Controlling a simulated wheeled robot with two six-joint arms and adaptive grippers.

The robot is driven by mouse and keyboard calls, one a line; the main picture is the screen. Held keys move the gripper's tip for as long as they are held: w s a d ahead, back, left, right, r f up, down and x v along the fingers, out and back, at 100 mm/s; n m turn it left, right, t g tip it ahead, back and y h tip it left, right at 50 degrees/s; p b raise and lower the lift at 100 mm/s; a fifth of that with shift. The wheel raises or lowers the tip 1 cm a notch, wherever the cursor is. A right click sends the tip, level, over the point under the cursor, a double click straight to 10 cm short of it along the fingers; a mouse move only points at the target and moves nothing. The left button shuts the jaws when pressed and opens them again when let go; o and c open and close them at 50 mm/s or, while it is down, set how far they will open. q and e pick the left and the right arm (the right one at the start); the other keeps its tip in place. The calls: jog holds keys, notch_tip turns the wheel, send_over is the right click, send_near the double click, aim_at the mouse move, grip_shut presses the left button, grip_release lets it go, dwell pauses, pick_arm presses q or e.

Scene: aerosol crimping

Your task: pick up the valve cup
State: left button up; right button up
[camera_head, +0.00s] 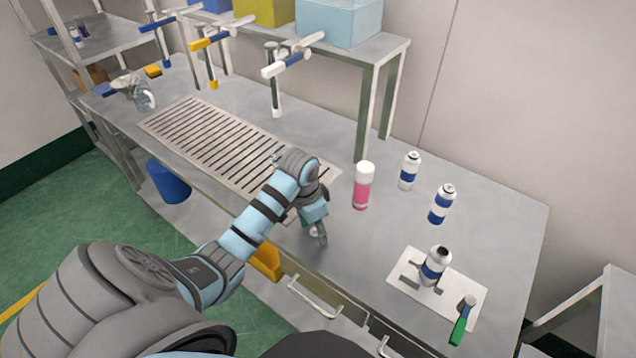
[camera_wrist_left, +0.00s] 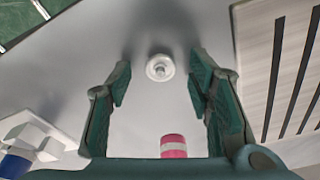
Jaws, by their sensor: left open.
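The valve cup (camera_wrist_left: 160,68) is a small round white piece with a raised centre. In the left wrist view it lies on the grey table, framed between my left gripper's fingers and beyond their tips. My left gripper (camera_wrist_left: 160,76) is open and empty, with its dark green finger pads apart on both sides of the cup. In the head view my left gripper (camera_head: 318,238) points down over the table near its front edge, beside the slotted grille. I cannot make out the cup there. My right gripper is in neither view.
A pink can with a white cap (camera_head: 363,187) stands right of my left gripper. Two blue-and-white cans (camera_head: 409,171) (camera_head: 441,204) stand farther right. Another can (camera_head: 433,266) stands on a white plate (camera_head: 407,284), near a green-handled tool (camera_head: 462,322). The slotted grille (camera_head: 165,124) lies left.

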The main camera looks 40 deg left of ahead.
pick_arm(q)
jog(key=shift+s+f, duration=0.1)
jog(key=shift+c, duration=0.2)
jog(key=shift+p, duration=0.3)
jog(key=c, duration=0.7)
jog(key=shift+c, duration=0.2)
